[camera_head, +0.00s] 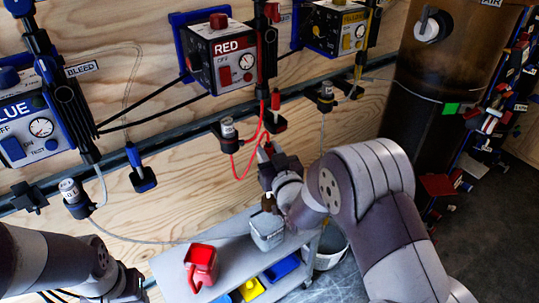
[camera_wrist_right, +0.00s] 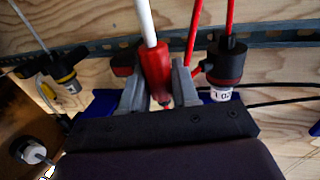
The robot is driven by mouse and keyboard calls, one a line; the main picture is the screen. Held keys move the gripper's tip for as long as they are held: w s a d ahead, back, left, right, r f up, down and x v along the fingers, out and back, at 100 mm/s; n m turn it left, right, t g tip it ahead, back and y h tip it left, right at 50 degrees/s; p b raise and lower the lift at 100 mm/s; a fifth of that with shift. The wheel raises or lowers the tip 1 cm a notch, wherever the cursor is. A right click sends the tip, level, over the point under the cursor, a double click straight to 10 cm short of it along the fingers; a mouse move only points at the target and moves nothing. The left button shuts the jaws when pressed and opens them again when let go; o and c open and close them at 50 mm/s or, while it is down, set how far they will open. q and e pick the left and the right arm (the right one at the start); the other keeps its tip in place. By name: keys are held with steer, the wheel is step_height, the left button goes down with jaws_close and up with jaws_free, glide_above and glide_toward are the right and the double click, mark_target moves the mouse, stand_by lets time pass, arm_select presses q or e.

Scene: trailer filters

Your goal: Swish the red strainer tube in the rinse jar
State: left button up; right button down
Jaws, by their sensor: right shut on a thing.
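In the head view the gripper is by the wall below the RED box, near thin red hoses. A pale grey container (camera_head: 267,234), which may be the rinse jar, stands on the cart below the gripper; its inside is not clear. My left gripper (camera_head: 128,285) is at the lower left, and its fingers are not clear.
The grey cart (camera_head: 225,255) holds a red jug (camera_head: 201,264), with yellow and blue bins below. A rail (camera_head: 180,126) with several filter fittings crosses the wooden wall under the RED box (camera_head: 226,55). A bucket (camera_head: 330,248) stands beside the cart. A brown tank (camera_head: 425,90) stands right.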

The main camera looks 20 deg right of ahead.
steer(key=shift+a+f, duration=0.2)
steer(key=shift+a, duration=0.15)
steer(key=shift+a+f+b, duration=0.15)
steer(key=shift+f+b, duration=0.15)
steer(key=shift+b, duration=0.15)
steer(key=f+b, duration=0.5)
steer(key=f, duration=0.1)
steer(key=f+b, duration=0.5)
steer(key=f, duration=0.1)
steer(key=shift+d+f, duration=0.2)
steer(key=shift+f, duration=0.05)
arm_select(q)
step_height(320, 180, down, 12)
steer(key=shift+a+r, duration=0.25)
steer(key=shift+r, duration=0.1)
arm_select(e)
steer(key=shift+r, duration=0.15)
